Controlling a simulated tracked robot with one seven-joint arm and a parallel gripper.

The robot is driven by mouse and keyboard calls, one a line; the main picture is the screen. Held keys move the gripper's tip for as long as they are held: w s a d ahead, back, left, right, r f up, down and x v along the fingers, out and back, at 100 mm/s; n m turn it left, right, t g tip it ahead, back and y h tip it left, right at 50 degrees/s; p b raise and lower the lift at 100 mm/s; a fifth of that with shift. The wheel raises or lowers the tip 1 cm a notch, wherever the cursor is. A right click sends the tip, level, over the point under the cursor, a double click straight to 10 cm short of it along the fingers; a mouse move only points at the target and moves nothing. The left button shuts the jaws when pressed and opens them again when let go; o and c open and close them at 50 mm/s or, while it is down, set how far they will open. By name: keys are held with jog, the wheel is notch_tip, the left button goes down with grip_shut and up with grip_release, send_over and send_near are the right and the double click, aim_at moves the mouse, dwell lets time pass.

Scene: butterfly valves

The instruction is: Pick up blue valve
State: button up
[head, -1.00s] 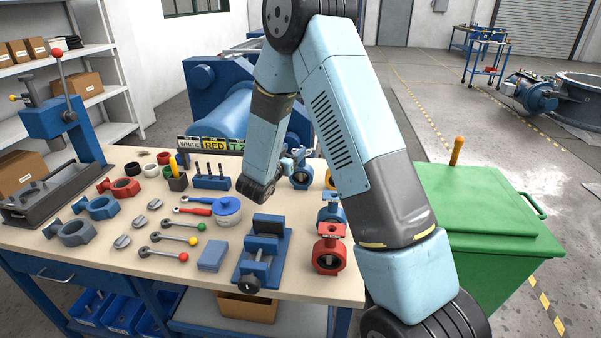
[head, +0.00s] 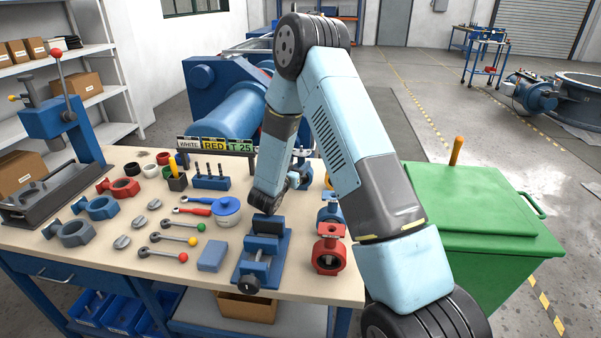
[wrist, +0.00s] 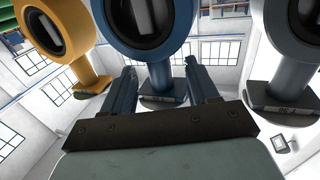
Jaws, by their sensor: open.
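In the wrist view a blue valve (wrist: 150,55) stands straight ahead, with a round ring and a neck leading to a flat foot. My gripper (wrist: 162,72) is open, with one finger on each side of the neck in the picture. I cannot tell whether the fingers touch it or how deep they reach. In the head view blue valve parts show at the right side of the bench (head: 330,213), partly behind my arm. My gripper is largely hidden there by my wrist.
In the wrist view a yellow valve (wrist: 75,55) stands left and a grey-blue valve (wrist: 287,70) right, both close. In the head view a red valve (head: 328,252) and a blue vise (head: 262,258) stand at the bench front. A green bin (head: 480,215) is right.

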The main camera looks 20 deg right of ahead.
aim_at(299, 162)
jog(key=shift+x, duration=1.65)
jog(key=shift+c, duration=0.3)
grip_shut()
jog(key=shift+r, duration=0.1)
